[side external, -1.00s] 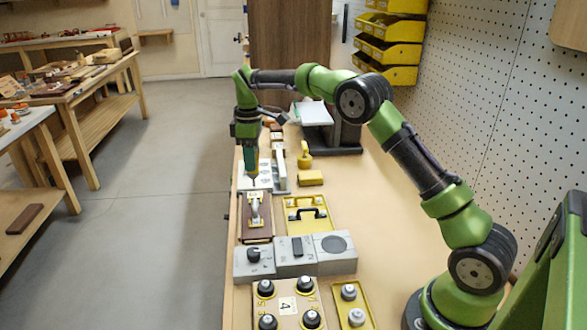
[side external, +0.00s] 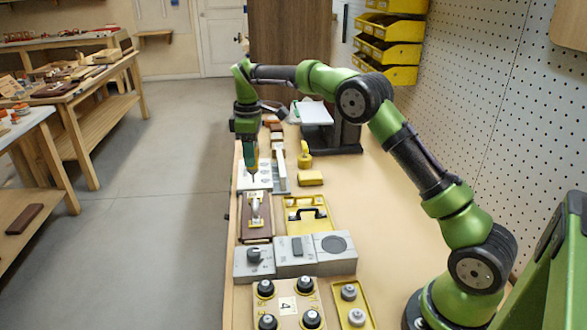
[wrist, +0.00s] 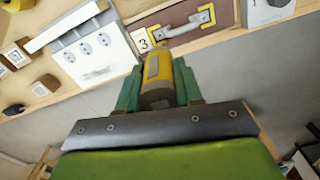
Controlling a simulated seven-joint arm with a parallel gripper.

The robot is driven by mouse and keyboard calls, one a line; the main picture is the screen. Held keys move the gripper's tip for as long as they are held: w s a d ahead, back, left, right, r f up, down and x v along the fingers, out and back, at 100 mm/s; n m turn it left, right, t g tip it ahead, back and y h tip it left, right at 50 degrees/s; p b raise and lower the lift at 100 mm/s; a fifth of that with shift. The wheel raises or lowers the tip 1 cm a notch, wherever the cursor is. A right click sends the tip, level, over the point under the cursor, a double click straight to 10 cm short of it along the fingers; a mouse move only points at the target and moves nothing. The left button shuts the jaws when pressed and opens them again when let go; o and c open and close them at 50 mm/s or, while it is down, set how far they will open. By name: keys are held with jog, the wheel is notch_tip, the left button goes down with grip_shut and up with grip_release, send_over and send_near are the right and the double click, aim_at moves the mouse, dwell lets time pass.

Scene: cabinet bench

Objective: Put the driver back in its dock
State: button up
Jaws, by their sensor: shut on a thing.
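The driver has a yellow and grey body in the wrist view (wrist: 157,70). It also shows in the side view (side external: 251,158), pointing down with a thin dark tip. My gripper (side external: 250,146) is shut on it; in the wrist view its green fingers (wrist: 158,85) stand on both sides of the body. The tip is over or near a white panel (side external: 244,180) with round sockets, which also shows in the wrist view (wrist: 97,60). I cannot tell whether the tip touches anything. I cannot tell for certain which thing is the dock.
A brown panel (side external: 249,235) with a metal handle lies nearer than the white panel. A yellow panel (side external: 292,226) with a black handle is beside it. Grey boxes (side external: 295,265) and a knob board (side external: 287,303) sit closer. The bench's right side (side external: 375,215) is mostly clear.

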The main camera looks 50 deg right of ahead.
jog(key=shift+r, duration=0.1)
jog(key=shift+r, duration=0.3)
jog(key=s+a+r, duration=0.1)
jog(key=s+r, duration=0.7)
jog(key=s, duration=0.4)
jog(key=s+a+f, duration=0.1)
jog(key=s+f, duration=0.2)
jog(key=s, duration=0.7)
jog(key=s+f, duration=0.5)
jog(key=f, duration=0.5)
jog(key=shift+s+a+f, duration=0.2)
jog(key=shift+a+f, duration=0.05)
jog(key=shift+a, duration=0.1)
jog(key=shift+f, duration=2.25)
dwell(1.1)
